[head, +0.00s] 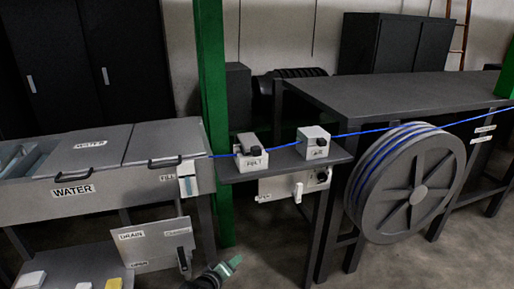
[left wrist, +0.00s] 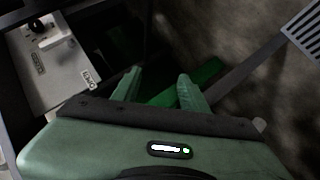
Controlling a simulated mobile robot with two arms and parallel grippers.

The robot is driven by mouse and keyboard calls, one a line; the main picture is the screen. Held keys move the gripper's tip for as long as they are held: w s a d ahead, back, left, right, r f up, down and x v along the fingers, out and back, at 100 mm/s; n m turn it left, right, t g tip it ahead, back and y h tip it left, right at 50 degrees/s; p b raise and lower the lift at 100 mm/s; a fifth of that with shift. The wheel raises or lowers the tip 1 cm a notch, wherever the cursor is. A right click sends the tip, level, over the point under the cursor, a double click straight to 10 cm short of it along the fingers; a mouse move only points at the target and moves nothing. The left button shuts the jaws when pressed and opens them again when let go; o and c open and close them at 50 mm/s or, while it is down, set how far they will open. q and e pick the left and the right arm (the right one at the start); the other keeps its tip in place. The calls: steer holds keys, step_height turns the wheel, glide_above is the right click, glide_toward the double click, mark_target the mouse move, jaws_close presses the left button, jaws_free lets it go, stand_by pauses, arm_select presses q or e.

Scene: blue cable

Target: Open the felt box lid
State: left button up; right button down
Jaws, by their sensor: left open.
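The felt box (head: 253,162), a small white box with a FELT label and a dark latch-like part on its front, sits on a grey shelf (head: 300,166). The blue cable passes at the box. My left gripper (head: 231,266) is low at the bottom of the head view, below the shelf and well apart from the box. In the left wrist view its two green fingers (left wrist: 160,88) are spread with nothing between them. My right gripper is not in view.
A second white box (head: 314,145) stands right of the felt box. A green post (head: 214,110) rises left of the shelf. The water trough (head: 110,190) is at left, a DRAIN panel (head: 155,245) below it. A cable reel (head: 410,185) stands right. A white panel (left wrist: 50,65) shows in the wrist view.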

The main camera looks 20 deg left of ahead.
arm_select(q)
steer(key=w+r+n+t+p, duration=0.1)
steer(key=w+r+n+t, duration=0.15)
steer(key=r, duration=0.75)
steer(key=w+r+n+t, duration=0.1)
steer(key=w+r, duration=0.3)
steer(key=r, duration=0.6)
steer(key=n+t+h+p, duration=0.1)
steer(key=n+t+h, duration=0.1)
glide_toward(253, 154)
steer(key=w, duration=0.3)
steer(key=shift+w+d+p, duration=0.15)
steer(key=shift+w+d, duration=0.15)
steer(key=shift+w, duration=0.9)
steer(key=shift+w+d+p, duration=0.15)
steer(key=shift+w+d, duration=0.15)
steer(key=shift+w, duration=0.9)
steer(key=shift+w+d+p, duration=0.15)
steer(key=shift+w+d, duration=0.15)
steer(key=shift+w, duration=0.95)
steer(key=shift+f, duration=0.1)
jaws_close()
